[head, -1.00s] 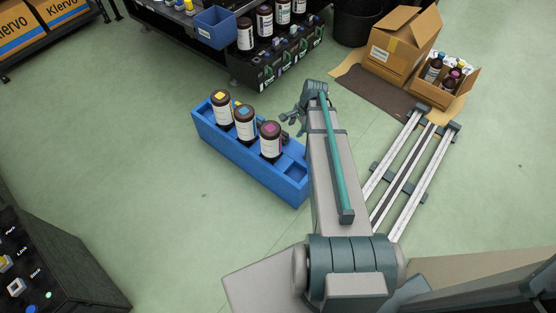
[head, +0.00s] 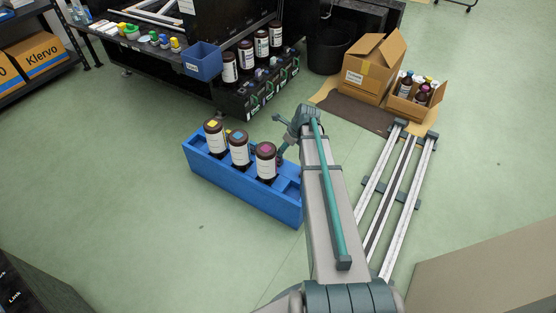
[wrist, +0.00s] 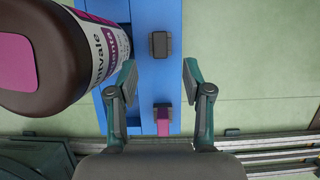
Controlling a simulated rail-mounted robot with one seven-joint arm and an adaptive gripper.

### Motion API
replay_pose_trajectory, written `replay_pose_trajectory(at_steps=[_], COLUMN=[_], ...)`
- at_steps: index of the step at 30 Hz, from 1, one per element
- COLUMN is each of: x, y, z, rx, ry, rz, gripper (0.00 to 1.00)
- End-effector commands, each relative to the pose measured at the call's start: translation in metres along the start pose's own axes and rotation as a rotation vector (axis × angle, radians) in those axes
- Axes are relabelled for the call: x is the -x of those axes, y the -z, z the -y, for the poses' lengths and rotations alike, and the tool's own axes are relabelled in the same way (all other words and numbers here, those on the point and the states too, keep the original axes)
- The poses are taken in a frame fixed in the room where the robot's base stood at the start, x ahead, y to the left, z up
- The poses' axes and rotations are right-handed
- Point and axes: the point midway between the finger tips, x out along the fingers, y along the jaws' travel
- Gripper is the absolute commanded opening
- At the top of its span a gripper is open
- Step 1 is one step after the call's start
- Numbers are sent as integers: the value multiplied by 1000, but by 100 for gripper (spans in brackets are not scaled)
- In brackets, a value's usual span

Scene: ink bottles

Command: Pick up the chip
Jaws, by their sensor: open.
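In the wrist view, a small magenta piece with a dark end (wrist: 163,122), which looks like a chip, stands at the blue tray, below the fingertips in the picture. A small dark block (wrist: 159,44) shows above them. My gripper (wrist: 158,76) is open, its fingers apart with nothing between them. A dark bottle with a magenta cap patch (wrist: 40,60) stands close to its left finger. In the head view, my gripper (head: 283,154) is low behind the magenta-marked bottle (head: 265,162), beside the blue tray (head: 240,195), and is partly hidden.
Bottles with yellow (head: 215,140) and blue (head: 239,149) patches stand in the tray. A rail track (head: 395,185), cardboard boxes (head: 372,72) and a black bin (head: 330,48) lie to the right and behind. A workbench (head: 190,70) is at the back. The floor left of the tray is clear.

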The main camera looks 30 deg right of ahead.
Motion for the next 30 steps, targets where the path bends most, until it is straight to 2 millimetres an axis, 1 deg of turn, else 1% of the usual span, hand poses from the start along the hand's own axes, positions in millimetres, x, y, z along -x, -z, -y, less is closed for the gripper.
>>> replay_pose_trajectory(at_steps=[1, 3, 11, 18, 21, 29, 30], x=[-12, -20, -36, -68, -77, -78, -78], y=[0, 0, -1, -4, -4, -5, -5], z=[1, 1, 0, 1, 1, 1, 1], rx=[1, 2, 3, 3, 3, 3, 3], ry=[-1, 0, 0, 0, 1, 1, 1], rz=[0, 0, 0, 0, 0, 0, 0], gripper=[50, 50, 50, 50, 50, 50, 47])
